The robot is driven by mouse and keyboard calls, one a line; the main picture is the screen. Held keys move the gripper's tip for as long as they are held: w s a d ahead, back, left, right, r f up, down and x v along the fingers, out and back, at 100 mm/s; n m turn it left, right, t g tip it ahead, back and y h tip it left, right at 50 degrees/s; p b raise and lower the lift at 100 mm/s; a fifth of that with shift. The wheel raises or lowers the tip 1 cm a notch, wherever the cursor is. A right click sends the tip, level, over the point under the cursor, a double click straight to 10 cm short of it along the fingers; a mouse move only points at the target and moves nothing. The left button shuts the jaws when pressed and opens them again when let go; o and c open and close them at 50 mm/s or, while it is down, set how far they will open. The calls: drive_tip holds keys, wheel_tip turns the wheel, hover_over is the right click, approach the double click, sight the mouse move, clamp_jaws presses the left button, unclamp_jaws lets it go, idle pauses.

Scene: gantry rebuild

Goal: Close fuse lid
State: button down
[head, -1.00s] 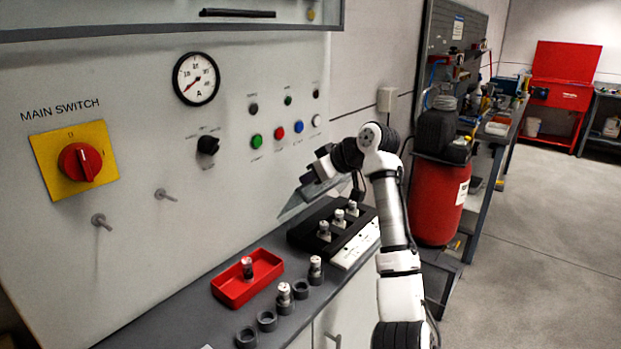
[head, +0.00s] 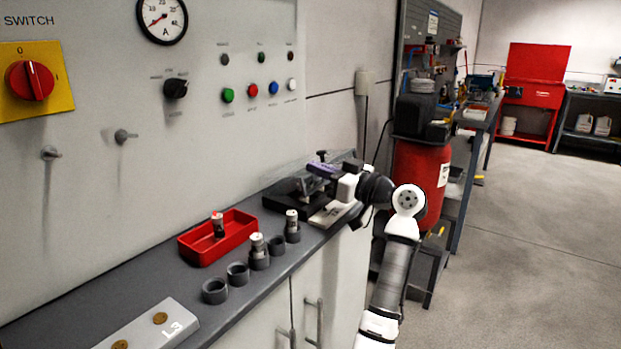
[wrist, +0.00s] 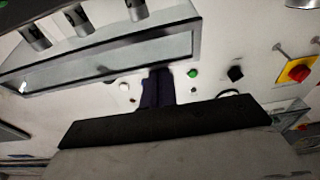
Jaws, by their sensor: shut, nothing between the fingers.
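The black fuse box (head: 284,206) sits on the grey ledge at the far end, partly covered by my gripper. Its translucent grey-framed lid (head: 292,171) is raised at a tilt above the base; its exact angle is hard to tell. In the wrist view the framed lid (wrist: 100,62) spans the upper left, with several pale fuses (wrist: 82,20) beside it. My gripper (head: 322,168) is shut and empty at the lid's right side. Its dark fingers show in the wrist view (wrist: 157,88) close to the lid's edge; contact is unclear.
A red tray (head: 205,255) holding a fuse stands left of the fuse box. Grey sockets (head: 215,291), some with fuses, line the ledge in front. An L3 block (head: 150,325) is at lower left. Two pegs (head: 124,136) stick out of the panel. A red tank (head: 422,180) stands right.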

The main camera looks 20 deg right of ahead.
drive_tip(key=shift+s+d+f+t+y+b, duration=0.15)
drive_tip(key=shift+s+f+t+y+b, duration=0.15)
drive_tip(key=shift+f+b, duration=0.45)
drive_tip(key=shift+s+d+f+t+y+b, duration=0.2)
drive_tip(key=shift+f+t+b, duration=0.25)
drive_tip(key=shift+b, duration=0.6)
drive_tip(key=shift+s+d+f+t+y+b, duration=0.15)
drive_tip(key=shift+f+t+y+b, duration=0.2)
drive_tip(key=shift+f+b, duration=0.4)
drive_tip(key=shift+r, duration=0.1)
drive_tip(key=shift+s+b, duration=0.1)
drive_tip(key=shift+b, duration=0.2)
